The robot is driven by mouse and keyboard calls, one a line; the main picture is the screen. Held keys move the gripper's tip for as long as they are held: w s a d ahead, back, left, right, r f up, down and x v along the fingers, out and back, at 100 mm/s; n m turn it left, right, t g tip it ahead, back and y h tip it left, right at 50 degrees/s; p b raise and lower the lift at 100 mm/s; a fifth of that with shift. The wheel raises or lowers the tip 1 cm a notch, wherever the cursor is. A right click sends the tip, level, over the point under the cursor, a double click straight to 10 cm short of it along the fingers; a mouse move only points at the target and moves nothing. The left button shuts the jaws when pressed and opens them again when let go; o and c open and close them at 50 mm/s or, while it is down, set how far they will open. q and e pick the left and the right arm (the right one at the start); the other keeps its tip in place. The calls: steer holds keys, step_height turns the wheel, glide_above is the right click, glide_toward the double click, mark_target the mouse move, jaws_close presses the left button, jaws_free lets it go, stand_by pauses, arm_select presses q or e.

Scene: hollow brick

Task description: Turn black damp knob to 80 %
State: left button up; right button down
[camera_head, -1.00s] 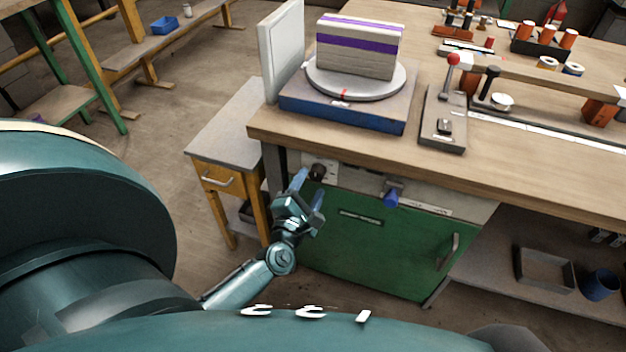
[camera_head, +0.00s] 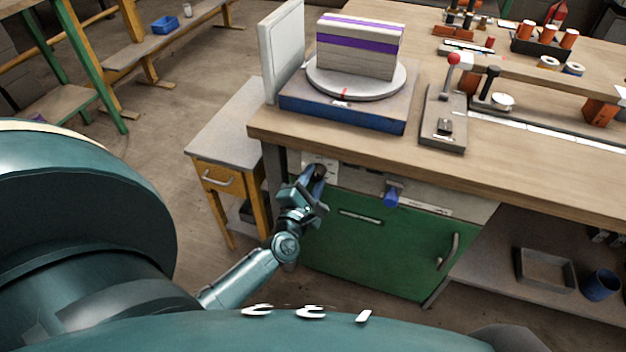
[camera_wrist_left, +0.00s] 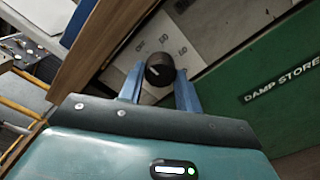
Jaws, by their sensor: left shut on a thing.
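The black damp knob (camera_wrist_left: 160,70) sits on a pale plate (camera_wrist_left: 133,55) with printed numbers, above the green door labelled "DAMP STORE" (camera_wrist_left: 283,82). A light pointer line shows on the knob's face; the exact value it points to is too small to read. My left gripper (camera_head: 314,172) reaches up to the knob (camera_head: 320,170) at the left end of the panel. In the left wrist view its two blue fingers (camera_wrist_left: 159,80) stand on either side of the knob, shut on it. My right gripper is not in view.
The worktop's edge (camera_head: 380,165) runs above the panel. A yellow-framed cabinet (camera_head: 222,180) stands close on the left. The turntable with a striped block (camera_head: 358,52) is on top.

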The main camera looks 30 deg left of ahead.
arm_select(q)
steer(key=shift+c, duration=0.7)
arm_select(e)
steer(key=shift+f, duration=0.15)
